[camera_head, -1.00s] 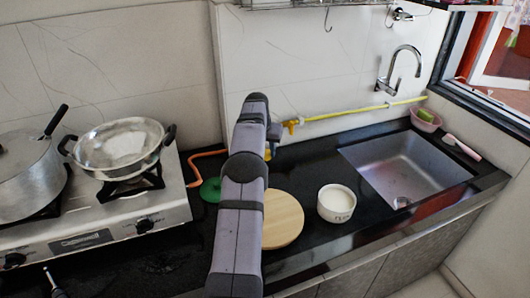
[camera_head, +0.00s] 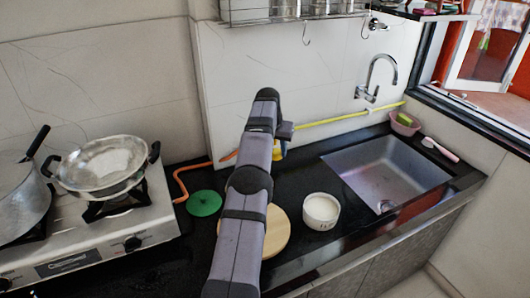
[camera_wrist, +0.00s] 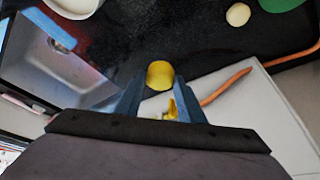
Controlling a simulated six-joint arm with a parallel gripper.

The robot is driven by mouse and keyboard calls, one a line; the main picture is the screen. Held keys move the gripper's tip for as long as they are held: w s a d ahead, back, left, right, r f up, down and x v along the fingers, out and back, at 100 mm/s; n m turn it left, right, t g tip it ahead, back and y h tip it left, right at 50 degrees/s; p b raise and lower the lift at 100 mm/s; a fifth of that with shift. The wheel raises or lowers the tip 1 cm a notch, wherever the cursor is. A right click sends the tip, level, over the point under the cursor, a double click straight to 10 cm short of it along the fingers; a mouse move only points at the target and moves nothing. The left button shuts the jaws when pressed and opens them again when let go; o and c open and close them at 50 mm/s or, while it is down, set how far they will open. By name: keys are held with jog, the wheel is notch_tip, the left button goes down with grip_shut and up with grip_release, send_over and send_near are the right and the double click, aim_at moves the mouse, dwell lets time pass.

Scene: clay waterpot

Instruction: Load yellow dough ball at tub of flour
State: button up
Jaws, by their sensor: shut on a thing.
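The yellow dough ball (camera_wrist: 160,74) is held between the blue fingertips of my gripper (camera_wrist: 158,92), above the dark counter. In the head view a bit of yellow (camera_head: 279,151), apparently the ball, shows beside the far end of my arm. The tub of flour (camera_head: 321,211) is a round white bowl with white contents, standing on the counter at right of the arm. Only part of it shows at the top left edge of the wrist view (camera_wrist: 73,8). The ball is apart from the tub. My arm hides most of the gripper in the head view.
A pale dough ball (camera_wrist: 238,14) lies near a green disc (camera_head: 204,203). A round wooden board (camera_head: 276,232) lies partly behind my arm. The sink (camera_head: 387,175) is at right; the stove with pots (camera_head: 103,165) is at left. A yellow hose (camera_head: 345,118) runs along the wall.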

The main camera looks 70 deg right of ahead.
jog(key=s+a+r+m+p, duration=0.1)
jog(key=s+a+p, duration=0.1)
jog(key=s, duration=0.6)
jog(key=s+a+r+m+p, duration=0.1)
jog(key=s+a+r+p, duration=0.1)
jog(key=s, duration=0.6)
jog(key=s+a+f+m+g, duration=0.2)
jog(key=s+a+f+m, duration=0.1)
jog(key=f+m, duration=0.2)
notch_tip(320, 180, down, 3)
jog(key=shift+a+r+g+y, duration=0.15)
jog(key=shift+a+g+y, duration=0.15)
jog(key=shift+a, duration=0.1)
jog(key=shift+f, duration=0.2)
jog(key=shift+f+b, duration=1.55)
jog(key=shift+f, duration=1.3)
